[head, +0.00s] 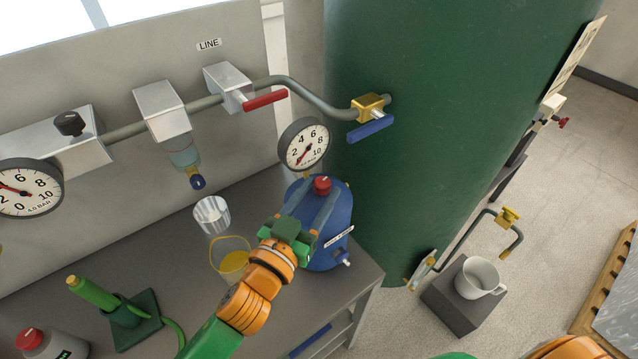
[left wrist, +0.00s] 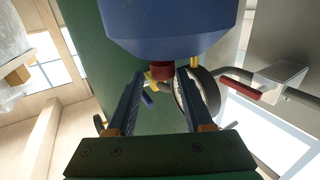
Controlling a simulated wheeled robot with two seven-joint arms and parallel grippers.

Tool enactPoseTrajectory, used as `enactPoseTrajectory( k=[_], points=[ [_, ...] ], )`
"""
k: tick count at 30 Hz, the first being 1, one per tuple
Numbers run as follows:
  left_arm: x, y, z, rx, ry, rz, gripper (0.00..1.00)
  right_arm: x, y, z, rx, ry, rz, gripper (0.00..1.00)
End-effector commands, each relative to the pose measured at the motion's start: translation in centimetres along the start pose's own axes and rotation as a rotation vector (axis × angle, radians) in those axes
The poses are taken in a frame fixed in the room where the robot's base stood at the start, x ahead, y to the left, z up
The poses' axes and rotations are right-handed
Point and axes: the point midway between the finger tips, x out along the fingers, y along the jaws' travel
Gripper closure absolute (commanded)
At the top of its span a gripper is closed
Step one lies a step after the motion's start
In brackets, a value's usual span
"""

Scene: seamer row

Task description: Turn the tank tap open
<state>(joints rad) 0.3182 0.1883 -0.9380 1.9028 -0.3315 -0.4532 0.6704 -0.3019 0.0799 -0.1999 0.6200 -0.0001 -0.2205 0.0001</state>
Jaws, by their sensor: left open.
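The tank tap (head: 368,106) is a brass valve with a blue lever (head: 371,128), on the pipe where it enters the big green tank (head: 440,150). Its lever appears roughly in line with the pipe. The tap also shows small between my fingers in the left wrist view (left wrist: 150,79). My left gripper (head: 319,190) is open, below and left of the tap and apart from it. Its fingers reach over the blue vessel (head: 330,240), near the red knob (head: 322,185) on top; contact with the knob cannot be told. My right gripper is out of the picture.
A pressure gauge (head: 304,145) stands left of the tap, close to my left gripper. A red-levered valve (head: 265,99) sits under the LINE label (head: 209,44). A glass (head: 212,214) and a yellow-bottomed container (head: 232,260) stand on the bench. A white mug (head: 480,279) is at right.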

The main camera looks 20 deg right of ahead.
Motion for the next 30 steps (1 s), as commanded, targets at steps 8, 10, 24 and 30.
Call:
enactPoseTrajectory(
  k=[8,10,24,30],
  points=[
    [1.1,0.0,0.0,0.002,0.000,0.000,0.48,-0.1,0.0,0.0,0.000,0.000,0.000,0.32],
    [1.1,0.0,0.0,0.001,0.000,0.000,0.48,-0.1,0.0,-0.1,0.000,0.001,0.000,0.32],
    [1.2,0.0,-0.3,0.010,-0.004,0.063,1.00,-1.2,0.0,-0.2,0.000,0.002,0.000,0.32],
    [1.2,-0.3,-0.1,0.008,-0.003,0.234,1.00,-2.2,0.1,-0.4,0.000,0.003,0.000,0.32]
  ],
)
